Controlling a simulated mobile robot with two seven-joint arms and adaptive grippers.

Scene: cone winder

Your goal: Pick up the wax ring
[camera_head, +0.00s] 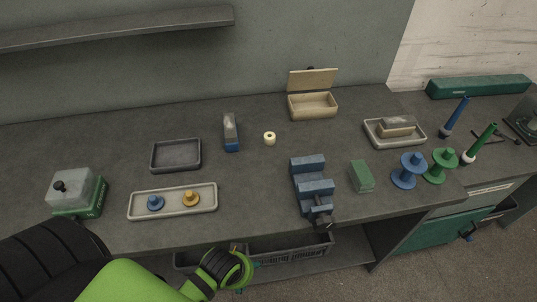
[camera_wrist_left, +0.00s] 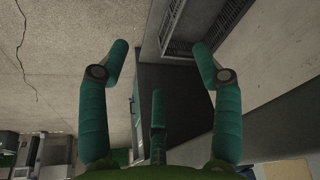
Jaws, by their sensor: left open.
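The wax ring looks to be the small cream ring (camera_head: 269,138) with a dark centre hole. It sits on the grey bench top in the head view, right of a blue-based block and left of the vise. Nothing touches it. My left gripper is open and empty in the left wrist view (camera_wrist_left: 160,62), with its teal fingers spread. In the head view its arm comes in at the bottom left, and the wrist is in front of the bench's front edge, well short of the ring. The ring does not show in the wrist view. My right gripper is not in view.
A blue-based block (camera_head: 230,132), a dark tray (camera_head: 176,168) and an open wooden box (camera_head: 313,106) stand around the ring. A blue vise (camera_head: 311,187) stands nearer the front edge. A pale tray (camera_head: 172,214) holds a blue and a yellow piece. Bench between ring and pale tray is bare.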

